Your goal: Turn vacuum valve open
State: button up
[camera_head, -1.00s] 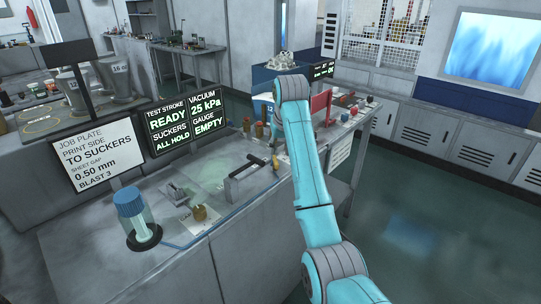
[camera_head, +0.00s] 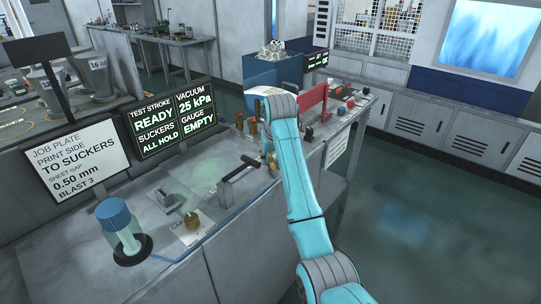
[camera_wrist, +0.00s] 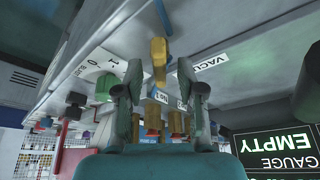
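In the wrist view, a brass-yellow valve handle (camera_wrist: 158,50) stands out from a grey panel beside a white label (camera_wrist: 211,66) starting "VACU". My gripper (camera_wrist: 159,70) is open, with its two dark fingers on either side of the handle's line. The handle shows between and just beyond the fingertips. I cannot tell whether they touch it. In the head view, my arm hides the gripper and most of this spot. The display (camera_head: 172,118) reads vacuum 25 kPa, suckers all hold, gauge empty.
A green knob (camera_wrist: 105,86) by a dial plate marked 1, 0 and "BLAST" sits left of the fingers in the wrist view. Several brass fittings show below the handle. In the head view, a blue-capped jar (camera_head: 118,225) stands on the bench and a red plate (camera_head: 312,103) rises behind my arm.

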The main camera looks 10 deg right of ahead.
jog(key=shift+f, duration=0.15)
jog(key=shift+c, duration=0.2)
grip_shut()
jog(key=m+h, duration=0.1)
jog(key=m, duration=0.2)
jog(key=shift+a+m, duration=0.1)
jog(key=shift+m, duration=0.3)
jog(key=shift+m+g+h, duration=0.5)
jog(key=shift+m+h, duration=0.3)
jog(key=shift+m, duration=0.9)
